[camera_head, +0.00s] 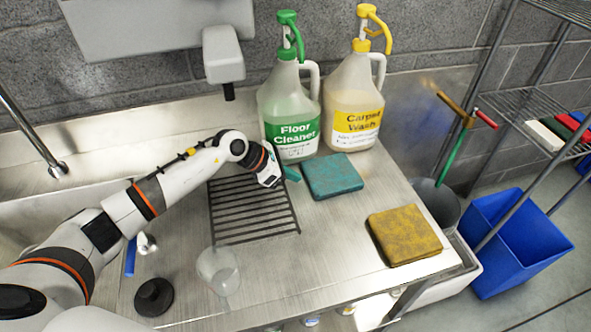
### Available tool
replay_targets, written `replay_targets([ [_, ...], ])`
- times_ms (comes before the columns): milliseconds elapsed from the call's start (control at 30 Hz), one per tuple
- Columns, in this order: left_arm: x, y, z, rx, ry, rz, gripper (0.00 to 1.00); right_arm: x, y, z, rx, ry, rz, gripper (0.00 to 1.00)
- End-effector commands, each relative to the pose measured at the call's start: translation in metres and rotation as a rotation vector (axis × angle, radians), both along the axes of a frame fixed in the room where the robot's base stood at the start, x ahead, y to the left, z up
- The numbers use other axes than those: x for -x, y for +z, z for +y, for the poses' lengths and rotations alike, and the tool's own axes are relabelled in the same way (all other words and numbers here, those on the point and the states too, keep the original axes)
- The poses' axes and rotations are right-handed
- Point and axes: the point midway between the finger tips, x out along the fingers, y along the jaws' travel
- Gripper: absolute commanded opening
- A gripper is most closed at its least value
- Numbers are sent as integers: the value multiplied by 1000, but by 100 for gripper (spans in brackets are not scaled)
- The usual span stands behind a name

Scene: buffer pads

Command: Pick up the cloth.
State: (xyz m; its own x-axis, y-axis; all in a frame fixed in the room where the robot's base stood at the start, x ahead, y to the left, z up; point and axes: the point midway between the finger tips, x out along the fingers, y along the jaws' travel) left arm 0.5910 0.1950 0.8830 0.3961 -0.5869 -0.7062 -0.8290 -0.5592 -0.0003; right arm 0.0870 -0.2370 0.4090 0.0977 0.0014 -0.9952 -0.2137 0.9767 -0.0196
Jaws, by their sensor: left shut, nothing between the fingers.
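A folded teal cloth (332,176) lies flat on the steel counter in front of the two jugs. A folded yellow cloth (404,235) lies near the counter's right front corner. My left gripper (279,181) is shut and empty, over the right part of the dark drain grate, just left of the teal cloth. A small gap seems to separate them. A small teal piece (292,173) shows beside the gripper; I cannot tell what it is. My right gripper is not in view.
A green-capped Floor Cleaner jug (289,105) and a yellow-capped Carpet Wash jug (354,105) stand behind the teal cloth. A clear cup (219,270) and a black stopper (154,297) are in front. A blue bin (515,245) stands right of the counter. The front middle is clear.

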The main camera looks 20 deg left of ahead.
Motion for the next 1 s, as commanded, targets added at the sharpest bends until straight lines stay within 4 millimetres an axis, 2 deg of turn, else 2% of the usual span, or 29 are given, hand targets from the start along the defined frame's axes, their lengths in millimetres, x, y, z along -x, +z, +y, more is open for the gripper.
replay_targets([
  [133,-6,0,-9,0,0,0,0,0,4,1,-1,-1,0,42],
  [567,-9,-1,-13,0,0,0,0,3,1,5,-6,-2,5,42],
  [667,-18,-3,-26,1,-2,-3,0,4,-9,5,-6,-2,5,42],
  [1000,-72,-7,-107,1,-3,-4,0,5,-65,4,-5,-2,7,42],
])
